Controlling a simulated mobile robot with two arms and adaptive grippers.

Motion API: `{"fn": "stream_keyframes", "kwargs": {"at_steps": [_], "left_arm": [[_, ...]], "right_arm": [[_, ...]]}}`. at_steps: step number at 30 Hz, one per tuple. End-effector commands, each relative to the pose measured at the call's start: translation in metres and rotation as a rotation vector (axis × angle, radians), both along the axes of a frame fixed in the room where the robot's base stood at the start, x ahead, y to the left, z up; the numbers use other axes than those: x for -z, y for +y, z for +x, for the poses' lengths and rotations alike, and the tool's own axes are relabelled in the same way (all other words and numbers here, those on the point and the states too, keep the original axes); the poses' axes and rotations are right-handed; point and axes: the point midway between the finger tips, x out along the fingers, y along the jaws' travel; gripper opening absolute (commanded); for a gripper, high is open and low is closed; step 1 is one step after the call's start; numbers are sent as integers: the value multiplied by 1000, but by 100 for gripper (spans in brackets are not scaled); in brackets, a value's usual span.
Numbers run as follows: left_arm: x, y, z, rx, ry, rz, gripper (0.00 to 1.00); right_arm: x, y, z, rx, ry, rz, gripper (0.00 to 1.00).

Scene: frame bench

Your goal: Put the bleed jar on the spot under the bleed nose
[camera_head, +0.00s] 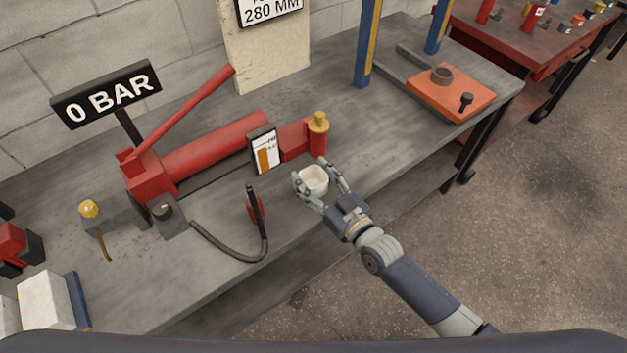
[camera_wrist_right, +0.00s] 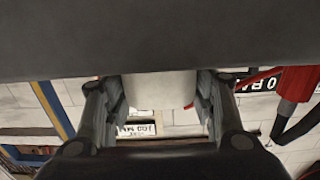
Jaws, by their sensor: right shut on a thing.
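The bleed jar is a small white cup (camera_head: 313,181), upright between the fingers of my right gripper (camera_head: 321,183). The gripper is shut on its sides, near the front edge of the bench, right of the red hand pump. In the right wrist view the jar (camera_wrist_right: 160,93) is a pale shape between the two fingers. A brass curved tube (camera_head: 104,246), perhaps the bleed nose, hangs from a grey block with a yellow knob (camera_head: 89,209) at the left. No marked spot under it can be made out. My left gripper is not in view.
The red pump (camera_head: 215,145) with its raised lever and a black hose (camera_head: 235,252) with a red-and-black fitting (camera_head: 255,206) lie between jar and tube. A gauge card (camera_head: 264,151) and a brass-topped red cylinder (camera_head: 318,135) stand behind the jar.

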Motion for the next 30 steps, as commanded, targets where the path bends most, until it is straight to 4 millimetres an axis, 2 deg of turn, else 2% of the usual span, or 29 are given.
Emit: {"fn": "stream_keyframes", "kwargs": {"at_steps": [8,13,15,24,30], "left_arm": [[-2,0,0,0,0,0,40],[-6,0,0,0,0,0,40],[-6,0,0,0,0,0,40],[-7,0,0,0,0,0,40],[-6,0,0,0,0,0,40]], "right_arm": [[-14,0,0,0,-1,2,27],[-40,0,0,1,-3,3,27],[-35,0,-17,-1,5,2,27],[-42,-1,-88,0,5,1,27],[-46,-1,-128,1,3,1,27]]}}
